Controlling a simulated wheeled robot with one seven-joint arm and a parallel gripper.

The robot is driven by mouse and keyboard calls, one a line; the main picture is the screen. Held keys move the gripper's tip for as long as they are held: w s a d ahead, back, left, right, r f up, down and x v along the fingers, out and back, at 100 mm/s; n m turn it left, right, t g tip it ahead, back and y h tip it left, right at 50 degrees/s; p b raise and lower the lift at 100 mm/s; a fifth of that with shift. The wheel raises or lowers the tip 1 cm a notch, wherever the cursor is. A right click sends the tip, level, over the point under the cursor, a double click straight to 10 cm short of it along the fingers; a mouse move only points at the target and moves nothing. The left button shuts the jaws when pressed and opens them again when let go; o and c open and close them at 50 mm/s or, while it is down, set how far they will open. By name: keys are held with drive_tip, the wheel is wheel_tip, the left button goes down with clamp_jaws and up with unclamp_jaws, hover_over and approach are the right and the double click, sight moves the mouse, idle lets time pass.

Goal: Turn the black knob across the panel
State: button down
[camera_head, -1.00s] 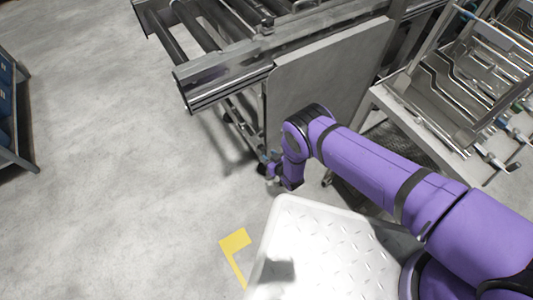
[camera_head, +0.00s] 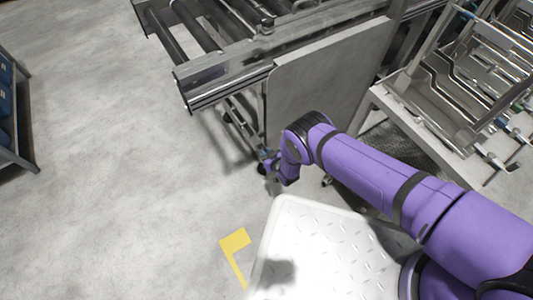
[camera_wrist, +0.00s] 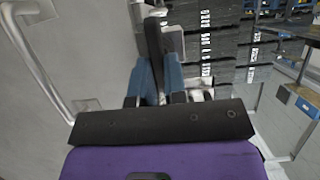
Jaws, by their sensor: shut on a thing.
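The black knob (camera_wrist: 153,38) shows in the wrist view as a narrow upright black bar in front of a pale grey panel (camera_wrist: 95,45). My gripper (camera_wrist: 157,68) has blue fingers on either side of its lower end and is shut on it. The fingers hide part of the knob. In the head view my gripper (camera_head: 268,166) is small, beside the grey panel (camera_head: 325,75) below the roller conveyor. The knob cannot be made out there.
A metal bar handle (camera_wrist: 40,68) stands out from the panel on the left in the wrist view. The roller conveyor (camera_head: 215,85) is above my gripper in the head view, and a wire rack (camera_head: 440,105) stands at right.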

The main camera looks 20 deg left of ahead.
drive_tip(key=m+g+y, duration=0.1)
drive_tip(key=m, duration=0.1)
drive_tip(key=m+g+y, duration=0.1)
drive_tip(key=m, duration=0.1)
drive_tip(key=m+y, duration=0.1)
drive_tip(key=m, duration=0.1)
drive_tip(key=shift+w+d+f+m+g+y, duration=0.2)
drive_tip(key=shift+w+d+m+g+y, duration=0.1)
drive_tip(key=shift+w+d+m+g, duration=0.1)
idle(0.4)
idle(0.4)
drive_tip(key=c, duration=1.2)
unclamp_jaws()
drive_tip(key=shift+o, duration=0.2)
drive_tip(key=shift+d, duration=0.1)
drive_tip(key=v, duration=1)
drive_tip(key=shift+d, duration=0.3)
